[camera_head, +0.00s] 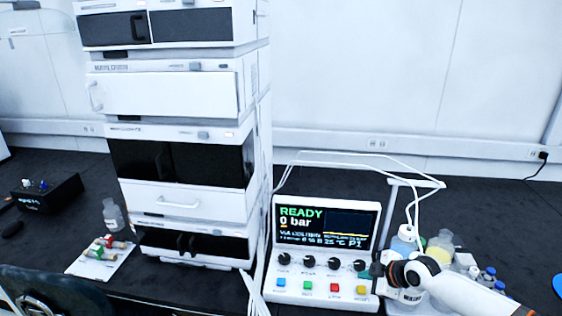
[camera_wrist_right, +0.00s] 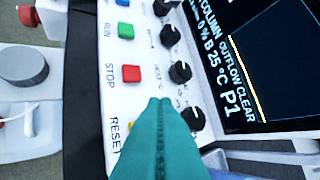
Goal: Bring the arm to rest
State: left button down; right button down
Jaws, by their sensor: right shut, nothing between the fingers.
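My right gripper (camera_head: 364,274) reaches in from the lower right in the head view, at the right side of the white control unit (camera_head: 320,294). In the right wrist view its teal fingers (camera_wrist_right: 160,102) are shut together with nothing between them, in front of the panel of knobs and buttons. They hide part of the yellow button beside the RESET label. I cannot tell whether the fingertips touch the panel. My left gripper is in neither view.
The unit's screen (camera_head: 325,226) reads READY, 0 bar. A tall white instrument stack (camera_head: 262,130) stands to its left. Bottles, including one with yellow contents (camera_head: 440,250), crowd close beside my right arm. A white tray (camera_head: 80,268) with small columns lies at left.

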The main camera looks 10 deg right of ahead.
jog(key=s+a+f, duration=0.1)
jog(key=s+a, duration=0.2)
jog(key=a, duration=0.1)
jog(key=s+a+f+g+y, duration=0.1)
jog(key=s+a+f, duration=0.1)
jog(key=a, duration=0.3)
jog(key=s+a+f+g, duration=0.1)
jog(key=s+a+f, duration=0.1)
jog(key=s+a, duration=0.2)
jog(key=shift+s+a+f, duration=0.1)
jog(key=shift+s+a, duration=0.05)
jog(key=shift+s, duration=0.45)
jog(key=s+a+r+m+h, duration=0.1)
jog(key=s+a+m, duration=0.2)
jog(key=s, duration=0.4)
jog(key=s+a+m, duration=0.2)
jog(key=s, duration=0.6)
jog(key=s+d+r+m+g+h, duration=0.2)
jog(key=s+d+r+m+h, duration=0.15)
jog(key=s+d+m, duration=0.65)
notch_tip(320, 180, down, 24)
jog(key=a+n+g, duration=0.1)
jog(key=n, duration=0.2)
jog(key=s+d+f+g, duration=0.1)
jog(key=s+d+f, duration=0.1)
jog(key=s+f, duration=1.6)
jog(key=shift+s+d+f+g+h, duration=0.2)
jog(key=shift+d+f+g+h, duration=0.2)
jog(key=shift+f+h, duration=0.1)
